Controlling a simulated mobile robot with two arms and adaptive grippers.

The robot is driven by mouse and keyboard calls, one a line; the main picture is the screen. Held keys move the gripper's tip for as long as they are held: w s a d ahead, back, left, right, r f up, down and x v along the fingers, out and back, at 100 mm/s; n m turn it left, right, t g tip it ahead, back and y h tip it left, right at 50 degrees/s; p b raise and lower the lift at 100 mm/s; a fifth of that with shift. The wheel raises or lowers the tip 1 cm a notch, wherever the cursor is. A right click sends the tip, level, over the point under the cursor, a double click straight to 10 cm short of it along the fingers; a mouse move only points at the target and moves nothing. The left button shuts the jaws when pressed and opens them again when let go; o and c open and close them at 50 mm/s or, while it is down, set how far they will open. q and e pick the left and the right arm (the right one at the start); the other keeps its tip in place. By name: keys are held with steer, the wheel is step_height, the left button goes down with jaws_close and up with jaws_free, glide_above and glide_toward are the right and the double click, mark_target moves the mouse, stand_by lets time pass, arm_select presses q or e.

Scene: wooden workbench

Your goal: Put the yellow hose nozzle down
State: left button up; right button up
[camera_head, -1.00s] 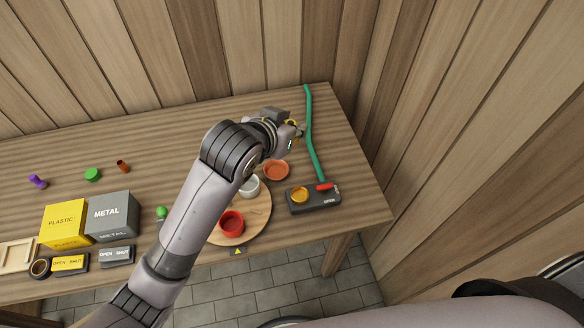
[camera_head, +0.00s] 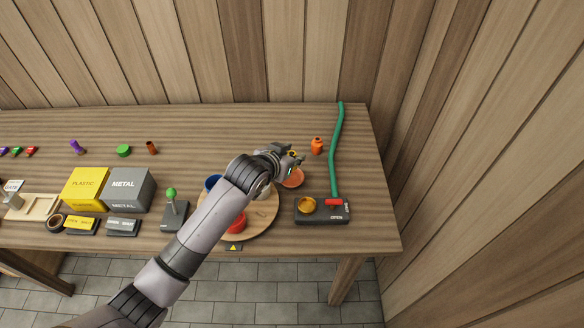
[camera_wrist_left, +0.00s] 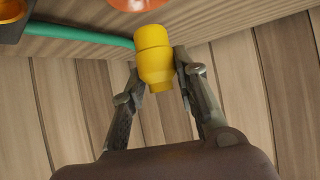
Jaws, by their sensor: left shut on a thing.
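The yellow hose nozzle (camera_wrist_left: 153,52) is between the fingertips of my left gripper (camera_wrist_left: 160,78) in the left wrist view. The gripper is shut on it. In the head view my left gripper (camera_head: 294,163) is over the bench, at the back edge of the orange-red dish (camera_head: 293,178). Only a small bit of the yellow nozzle (camera_head: 292,154) shows there, the rest hidden by the gripper. I cannot tell whether the nozzle touches the bench. My right gripper is not in view.
An orange bottle (camera_head: 317,146) stands just right of the gripper. A round wooden board (camera_head: 268,217) is in front. Bare bench lies behind and left of the gripper.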

arm_select(q)
steer(key=shift+f, duration=0.8)
step_height(320, 180, down, 3)
steer(key=shift+f, duration=0.55)
steer(key=o, duration=1)
steer(key=shift+o, duration=0.2)
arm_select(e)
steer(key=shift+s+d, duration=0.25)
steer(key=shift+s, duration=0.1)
